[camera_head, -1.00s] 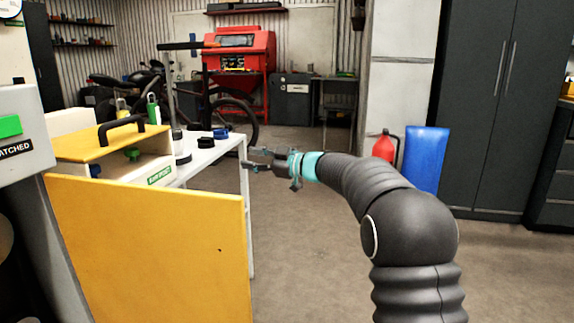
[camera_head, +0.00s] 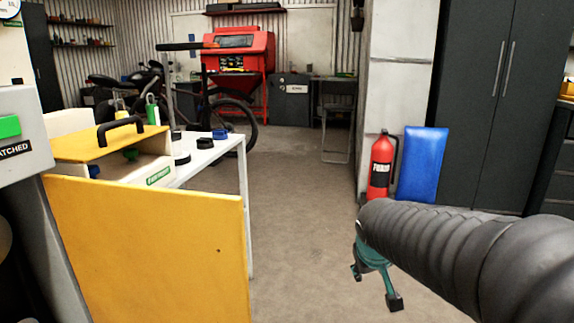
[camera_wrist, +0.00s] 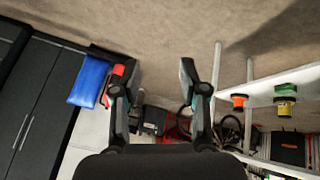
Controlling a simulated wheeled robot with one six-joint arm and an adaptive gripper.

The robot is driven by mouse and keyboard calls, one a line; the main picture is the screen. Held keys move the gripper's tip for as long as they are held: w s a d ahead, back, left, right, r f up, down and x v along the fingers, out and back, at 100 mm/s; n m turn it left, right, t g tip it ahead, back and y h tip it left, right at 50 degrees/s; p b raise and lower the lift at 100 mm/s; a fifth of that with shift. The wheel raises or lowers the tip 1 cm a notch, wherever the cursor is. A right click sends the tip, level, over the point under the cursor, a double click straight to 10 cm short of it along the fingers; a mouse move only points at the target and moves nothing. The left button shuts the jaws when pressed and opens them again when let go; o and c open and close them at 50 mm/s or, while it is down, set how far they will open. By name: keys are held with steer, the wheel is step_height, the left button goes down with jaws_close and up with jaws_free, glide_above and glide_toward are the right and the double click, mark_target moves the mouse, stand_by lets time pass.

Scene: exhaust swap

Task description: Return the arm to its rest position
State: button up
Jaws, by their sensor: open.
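My gripper (camera_head: 376,280) hangs low at the right of the head view, in front of the fire extinguisher and blue panel, pointing down over the floor. In the wrist view my gripper (camera_wrist: 160,78) shows its two fingers spread apart, with nothing between them but floor. My dark ribbed arm comes in from the right edge of the head view and hides part of the gripper. The gripper touches nothing that I can see.
A white table (camera_head: 243,190) with dark and blue rings stands left of centre, behind a yellow panel (camera_head: 150,250). A red fire extinguisher (camera_head: 381,170) and a blue panel (camera_head: 422,165) stand by the wall. Grey cabinets (camera_head: 490,90) are at the right. The middle floor (camera_head: 300,220) is clear.

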steer(key=s+a+m+y, duration=0.1)
steer(key=s+a+m, duration=0.1)
steer(key=s, duration=1.9)
steer(key=shift+f+g+y, duration=0.2)
steer(key=shift+g+y, duration=0.2)
steer(key=shift+d, duration=0.15)
